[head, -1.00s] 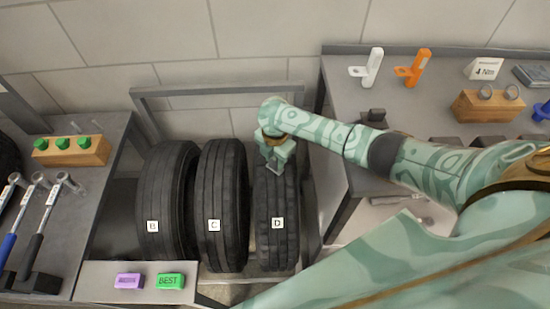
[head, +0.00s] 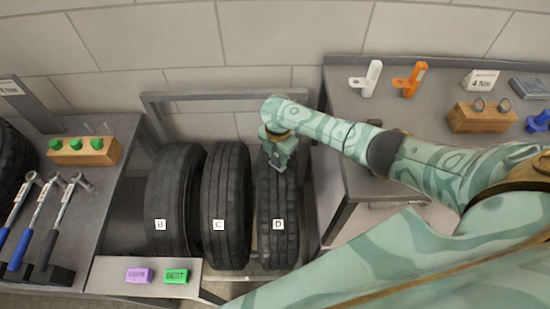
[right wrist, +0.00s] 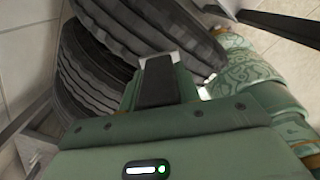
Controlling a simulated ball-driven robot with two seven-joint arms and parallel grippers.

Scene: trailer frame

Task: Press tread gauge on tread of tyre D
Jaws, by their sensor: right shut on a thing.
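Tyre D (head: 278,205) stands upright, rightmost in a low rack, with a white D label on its tread. My right gripper (head: 279,163) is at the upper part of tyre D's tread, pointing down at it. It is shut on the tread gauge, which the jaws mostly hide. In the right wrist view a dark block with a pale tip (right wrist: 158,82) shows at the jaws, close to the tyres. Whether the gauge touches the tread cannot be told. My left gripper is out of view.
Tyre C (head: 226,205) and tyre B (head: 174,205) stand to the left of D. A grey rail (head: 215,97) runs behind them. A front shelf (head: 205,281) carries a purple block (head: 139,275) and a green BEST block (head: 176,276). Benches flank the rack, the right one (head: 335,130) close by.

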